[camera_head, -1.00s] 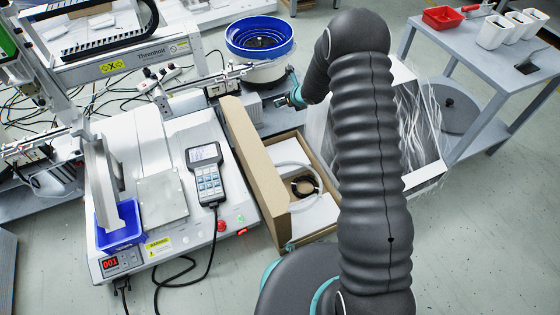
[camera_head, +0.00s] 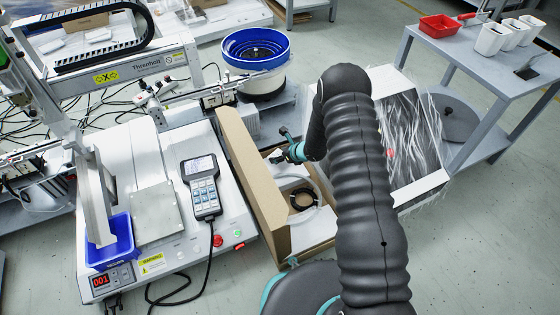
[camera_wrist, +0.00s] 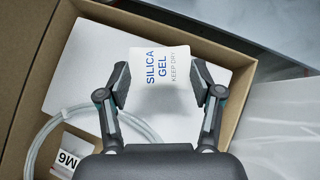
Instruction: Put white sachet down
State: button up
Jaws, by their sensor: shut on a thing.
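The white sachet (camera_wrist: 162,80), printed "SILICA GEL KEEP DRY", is in the wrist view between the two fingers of my gripper (camera_wrist: 163,92). The fingers are shut on its left and right sides. The sachet is over the white panel inside the open cardboard box (camera_wrist: 232,57); I cannot tell the height between them. In the head view, my gripper (camera_head: 283,155) is at the far part of the box (camera_head: 262,190), and the sachet is too small there to make out clearly.
A coiled pale hose (camera_wrist: 88,121) and a bag marked "M6" (camera_wrist: 66,158) lie in the box. A clear-wrapped carton (camera_head: 420,150) stands to the right. The screwdriver machine (camera_head: 165,255) with a handheld controller (camera_head: 201,185) is to the left. A blue bowl feeder (camera_head: 258,48) stands behind.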

jog(key=shift+f, duration=1.55)
jog(key=shift+f, duration=0.15)
jog(key=o, duration=0.9)
jog(key=shift+o, duration=0.2)
jog(key=shift+s+d+r, duration=0.1)
jog(key=shift+s+r, duration=0.05)
jog(key=shift+r, duration=0.2)
jog(key=v, duration=1.1)
jog(key=shift+r+p, duration=0.2)
jog(key=shift+p, duration=0.2)
jog(key=shift+s+d, duration=0.15)
